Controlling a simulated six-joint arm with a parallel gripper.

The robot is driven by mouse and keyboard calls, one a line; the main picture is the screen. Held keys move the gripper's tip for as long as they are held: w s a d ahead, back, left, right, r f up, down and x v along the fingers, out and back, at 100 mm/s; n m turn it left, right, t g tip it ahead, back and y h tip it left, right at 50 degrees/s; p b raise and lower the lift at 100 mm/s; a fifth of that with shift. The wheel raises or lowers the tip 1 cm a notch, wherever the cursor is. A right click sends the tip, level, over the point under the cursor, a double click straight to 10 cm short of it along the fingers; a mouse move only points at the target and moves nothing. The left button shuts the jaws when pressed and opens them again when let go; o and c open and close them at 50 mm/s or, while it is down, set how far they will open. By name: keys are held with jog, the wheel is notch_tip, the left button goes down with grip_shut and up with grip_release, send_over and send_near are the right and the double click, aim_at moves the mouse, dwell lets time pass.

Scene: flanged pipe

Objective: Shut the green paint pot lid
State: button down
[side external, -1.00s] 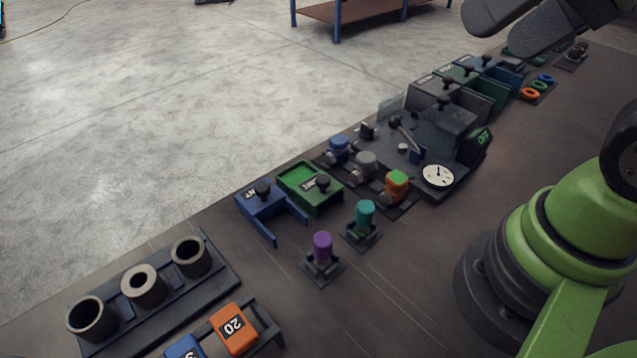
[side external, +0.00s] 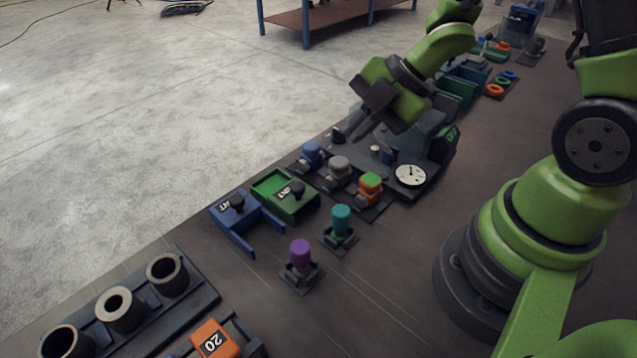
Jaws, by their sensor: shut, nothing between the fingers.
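I cannot pick out a green paint pot or its lid with certainty. The clearest green container is an open-topped green tray (side external: 268,184) with a black knob on its labelled front part, left of centre. Further back, a green box (side external: 457,91) stands partly behind my arm. My gripper (side external: 366,132) is shut and empty, pointing down over the dark control panel. It is behind and to the right of the green tray, apart from it. Its fingers hide the panel's lever area, and I cannot tell whether they touch anything.
The panel has a round white gauge (side external: 410,175). Blue, grey and orange-green fittings stand in front of it. A teal-capped post (side external: 341,219) and a purple-capped post (side external: 300,253) stand nearer. A blue bracket (side external: 236,207) adjoins the green tray. The bench's right middle is clear.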

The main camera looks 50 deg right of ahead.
jog(key=a+f+n+y, duration=0.1)
send_near(301, 205)
jog(key=shift+g, duration=0.4)
jog(key=x, duration=0.5)
jog(key=shift+w, duration=0.3)
jog(key=shift+r, duration=0.1)
jog(key=shift+w, duration=3)
jog(key=shift+d, duration=0.1)
